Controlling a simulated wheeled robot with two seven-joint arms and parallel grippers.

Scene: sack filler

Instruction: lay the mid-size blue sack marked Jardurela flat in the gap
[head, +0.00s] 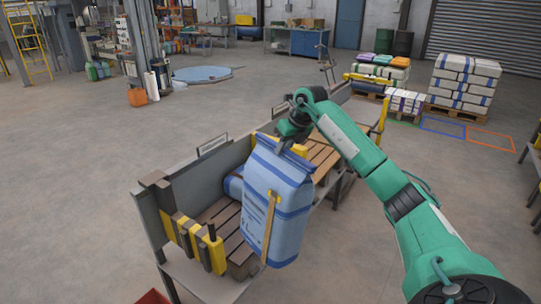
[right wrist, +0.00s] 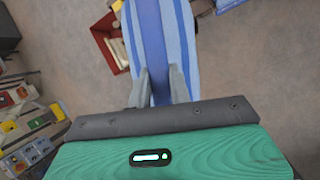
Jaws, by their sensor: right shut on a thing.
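My right gripper (head: 284,143) is shut on the top edge of a blue sack (head: 279,208) with darker blue bands and a tan strip down its face. The sack hangs upright, slightly tilted, in front of a slatted bench and hides part of it. Its lettering is too small to read. In the right wrist view the sack (right wrist: 155,30) hangs away between the two fingers (right wrist: 158,88). Another blue sack (head: 233,187) lies on the slats behind, mostly hidden. The gap cannot be made out clearly; bare slats (head: 222,218) show left of the held sack. My left gripper is out of view.
The bench has a grey back wall (head: 180,197) and yellow-padded posts (head: 205,246) at its near end. More slats (head: 322,157) run right behind the sack. A red bin (head: 153,297) stands on the floor below. Stacked pallets (head: 463,85) are far right.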

